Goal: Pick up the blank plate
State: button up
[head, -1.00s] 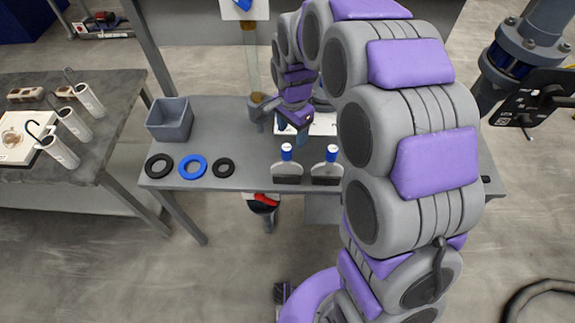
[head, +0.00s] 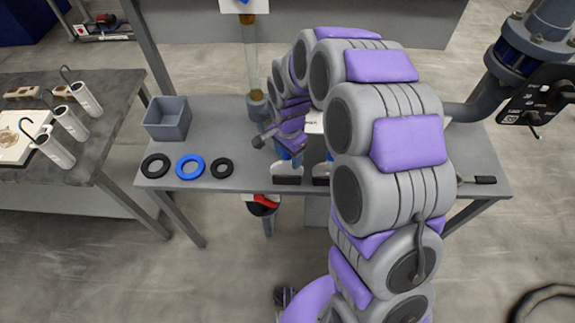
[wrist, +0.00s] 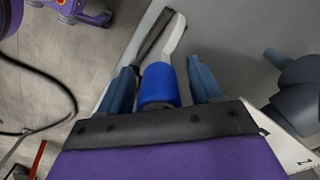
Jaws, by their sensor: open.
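Two upright pieces with pale bodies and dark lower edges stand at the table's front; they had blue handles in the earlier view. The left piece (head: 287,178) is below my gripper (head: 290,158), and the right piece (head: 321,173) is partly hidden by my arm. I cannot tell whether either is the blank plate. In the wrist view, my gripper (wrist: 162,84) is open, its blue-grey fingers on either side of a blue handle (wrist: 158,84) with a pale body beyond. The fingers look apart from the handle.
The grey table (head: 225,115) also holds a grey bin (head: 167,119), a blue ring (head: 190,168) and two black rings (head: 155,166) (head: 222,168). A vertical tube (head: 252,60) stands behind my gripper. A pipe fitting (head: 530,60) is at the right. A side table (head: 85,160) stands left.

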jog(key=shift+a, duration=0.2)
jog(key=shift+c, duration=0.8)
grip_shut()
